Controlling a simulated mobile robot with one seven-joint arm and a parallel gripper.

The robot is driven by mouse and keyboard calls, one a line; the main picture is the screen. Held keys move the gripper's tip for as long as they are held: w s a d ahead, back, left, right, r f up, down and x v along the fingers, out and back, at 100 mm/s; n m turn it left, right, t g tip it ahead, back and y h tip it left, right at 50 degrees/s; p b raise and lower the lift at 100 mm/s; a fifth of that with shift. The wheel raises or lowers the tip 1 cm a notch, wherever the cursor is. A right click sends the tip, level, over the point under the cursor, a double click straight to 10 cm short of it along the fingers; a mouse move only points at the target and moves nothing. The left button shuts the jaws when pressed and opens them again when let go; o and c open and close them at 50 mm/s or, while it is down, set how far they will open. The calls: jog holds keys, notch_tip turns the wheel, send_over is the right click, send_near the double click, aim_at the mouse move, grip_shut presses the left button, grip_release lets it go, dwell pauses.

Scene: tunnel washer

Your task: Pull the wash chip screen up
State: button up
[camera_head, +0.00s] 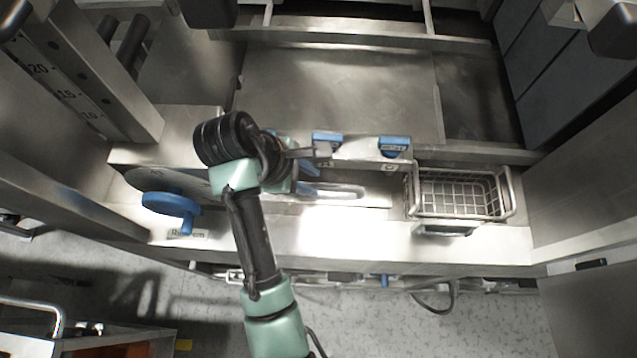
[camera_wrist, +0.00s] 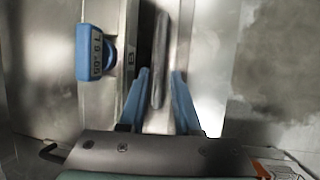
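My gripper (camera_head: 306,180) reaches over the steel ledge, its blue fingers pointing right in the head view. In the wrist view my gripper (camera_wrist: 161,76) is open, with a finger on each side of a long rounded metal bar (camera_wrist: 160,50). A gap shows between the bar and the fingers. In the head view this looks like the looped handle (camera_head: 347,191) lying in a slot in the ledge. I cannot tell whether it belongs to the wash chip screen; the screen's body is not clearly visible. A wire mesh basket (camera_head: 458,197) sits in the ledge farther right.
Blue labelled blocks (camera_head: 327,139) (camera_head: 394,145) stand along the ledge behind the slot; one blue block (camera_wrist: 95,53) is near the letter B in the wrist view. A blue knob (camera_head: 172,202) is at the left. Steel walls enclose both sides.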

aim_at(322, 187)
jog(key=shift+x, duration=2.1)
jog(key=shift+c, duration=0.3)
grip_shut()
